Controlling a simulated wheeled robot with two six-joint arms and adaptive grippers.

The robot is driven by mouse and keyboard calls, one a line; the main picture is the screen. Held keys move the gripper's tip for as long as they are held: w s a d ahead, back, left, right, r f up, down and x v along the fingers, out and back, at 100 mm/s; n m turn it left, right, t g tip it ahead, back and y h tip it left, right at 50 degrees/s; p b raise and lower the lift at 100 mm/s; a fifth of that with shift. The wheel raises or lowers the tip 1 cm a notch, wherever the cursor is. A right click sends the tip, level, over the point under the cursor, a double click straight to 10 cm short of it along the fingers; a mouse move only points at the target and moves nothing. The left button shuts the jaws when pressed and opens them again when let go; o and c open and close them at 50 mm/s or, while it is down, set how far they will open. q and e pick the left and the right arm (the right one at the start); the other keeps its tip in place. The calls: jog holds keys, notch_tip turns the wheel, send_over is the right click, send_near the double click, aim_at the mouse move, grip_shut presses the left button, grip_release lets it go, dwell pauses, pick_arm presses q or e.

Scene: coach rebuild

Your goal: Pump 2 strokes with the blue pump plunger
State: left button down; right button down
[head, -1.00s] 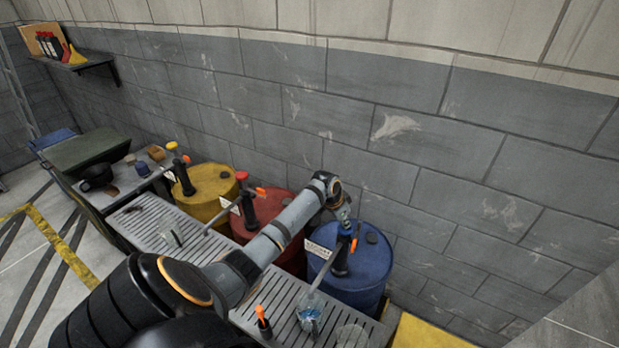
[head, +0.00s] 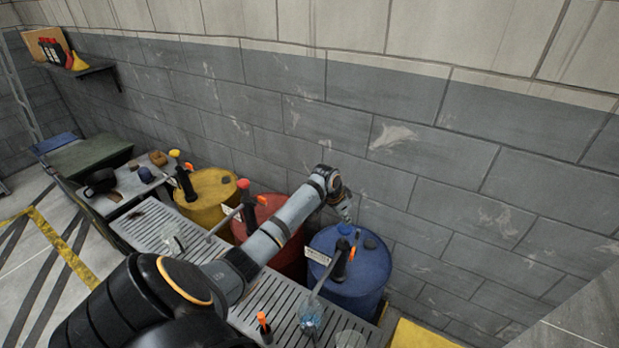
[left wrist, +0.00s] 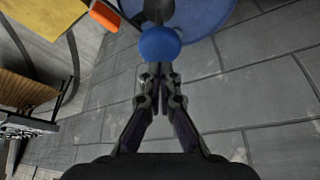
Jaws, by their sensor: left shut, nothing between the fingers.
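The blue plunger knob (head: 345,229) tops the dark hand pump (head: 341,262) on the blue drum (head: 372,272). In the left wrist view the round knob (left wrist: 160,43) lies just beyond the fingertips. My left gripper (head: 346,210) is shut and empty, just above the knob in the head view; its closed fingers also show in the left wrist view (left wrist: 158,78). I cannot tell whether the fingertips touch the knob. The pump's spout reaches down toward a clear beaker (head: 312,317) with a bluish tint on the grated bench. My right gripper is out of view.
The red drum (head: 268,212) and yellow drum (head: 210,190) with similar pumps stand to the left. An orange-tipped dark tool (head: 264,325) and another clear glass (head: 349,340) stand on the grated bench (head: 155,225). The wall (head: 450,190) rises close behind the drums.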

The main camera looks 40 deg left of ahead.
aim_at(344, 228)
pick_arm(q)
jog(key=shift+f, duration=0.15)
dwell(0.5)
jog(key=shift+s+f+b, duration=0.15)
jog(key=shift+f+b, duration=1.45)
jog(key=shift+f, duration=1.9)
notch_tip(344, 228, up, 3)
jog(key=shift+f+p, duration=0.15)
jog(key=shift+p, duration=1.1)
jog(key=shift+r+p, duration=0.4)
jog(key=shift+r, duration=1.95)
notch_tip(344, 228, up, 6)
